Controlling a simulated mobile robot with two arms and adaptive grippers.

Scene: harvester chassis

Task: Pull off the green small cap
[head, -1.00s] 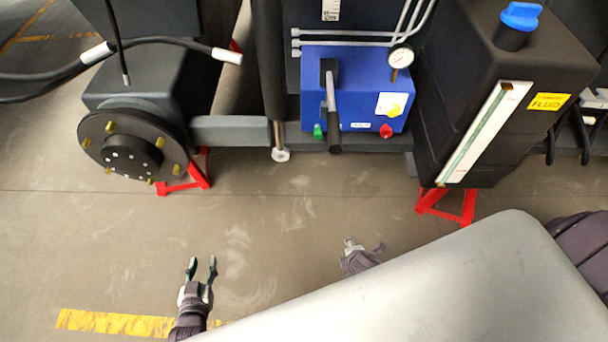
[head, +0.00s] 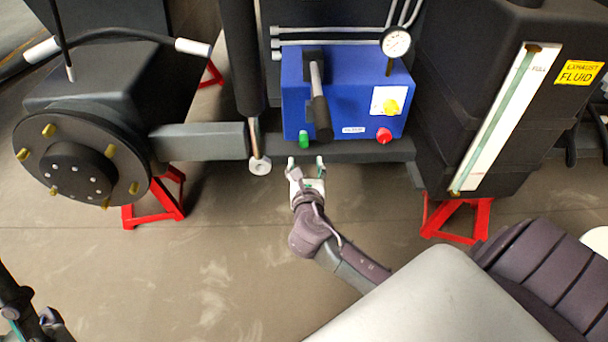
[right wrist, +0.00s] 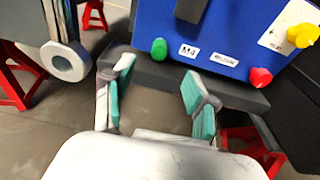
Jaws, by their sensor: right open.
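The green small cap (head: 303,138) sits at the lower left of the blue box (head: 350,92). It also shows in the right wrist view (right wrist: 159,48), left of the M4 label. My right gripper (head: 306,162) is open and empty just below the blue box, with its fingertips pointing up toward it. In the right wrist view the teal-padded fingers (right wrist: 158,88) stand apart, and the cap lies beyond them, between their lines and not touched. My left arm shows at the lower left edge of the head view; its fingertips cannot be made out.
A red cap (head: 383,136) and a yellow knob (head: 391,106) are on the same box. A black lever (head: 320,105) hangs down close right of the green cap. A cylinder rod (head: 259,160) stands to the left. A black fluid tank (head: 468,120) is at right.

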